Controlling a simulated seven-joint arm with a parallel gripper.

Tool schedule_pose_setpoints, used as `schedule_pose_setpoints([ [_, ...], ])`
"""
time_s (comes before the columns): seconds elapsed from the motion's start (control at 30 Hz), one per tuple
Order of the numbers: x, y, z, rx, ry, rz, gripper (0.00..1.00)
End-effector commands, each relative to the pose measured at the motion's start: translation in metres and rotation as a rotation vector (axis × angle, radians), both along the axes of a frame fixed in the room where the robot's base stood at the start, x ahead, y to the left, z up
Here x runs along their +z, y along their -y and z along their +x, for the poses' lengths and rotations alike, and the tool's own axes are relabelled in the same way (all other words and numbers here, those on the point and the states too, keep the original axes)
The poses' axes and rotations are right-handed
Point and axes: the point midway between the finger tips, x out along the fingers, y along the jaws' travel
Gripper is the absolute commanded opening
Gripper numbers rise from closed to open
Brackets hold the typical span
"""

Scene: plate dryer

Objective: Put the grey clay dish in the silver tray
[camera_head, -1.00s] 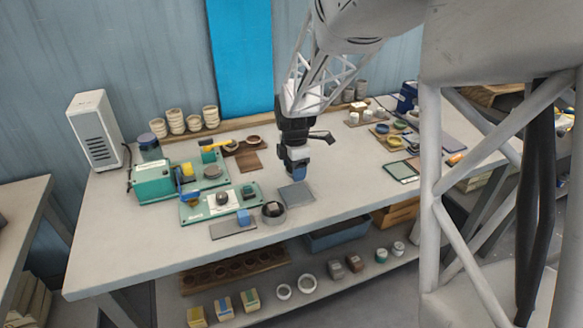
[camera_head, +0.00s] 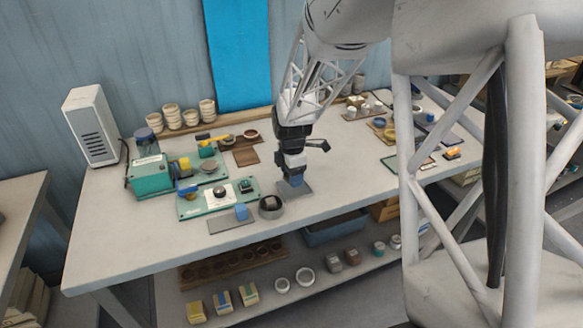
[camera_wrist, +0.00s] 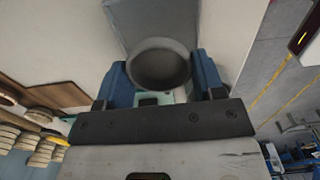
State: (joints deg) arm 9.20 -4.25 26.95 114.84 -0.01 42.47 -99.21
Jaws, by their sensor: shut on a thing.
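My gripper (camera_head: 294,181) is shut on the grey clay dish (camera_wrist: 160,65), which sits between its blue fingertips in the wrist view. The dish is round with a raised rim, and its hollow faces the wrist camera. In the head view the dish is hidden by the fingers. A flat grey square piece, which looks like the silver tray (camera_head: 302,192), lies on the bench right under my gripper. It also shows beyond the dish in the wrist view (camera_wrist: 145,14). I cannot tell whether the dish touches it.
Green machines (camera_head: 150,178) stand further left.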

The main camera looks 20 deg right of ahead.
Motion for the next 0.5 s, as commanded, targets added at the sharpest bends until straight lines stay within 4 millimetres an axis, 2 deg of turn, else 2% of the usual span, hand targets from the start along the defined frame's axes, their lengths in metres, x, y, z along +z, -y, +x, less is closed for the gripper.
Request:
schedule_pose_setpoints([
  [0.2,-0.016,0.0,0.0,0.0,0.0,0.0,0.39],
  [0.5,-0.024,0.0,0.0,0.0,0.0,0.0,0.39],
])
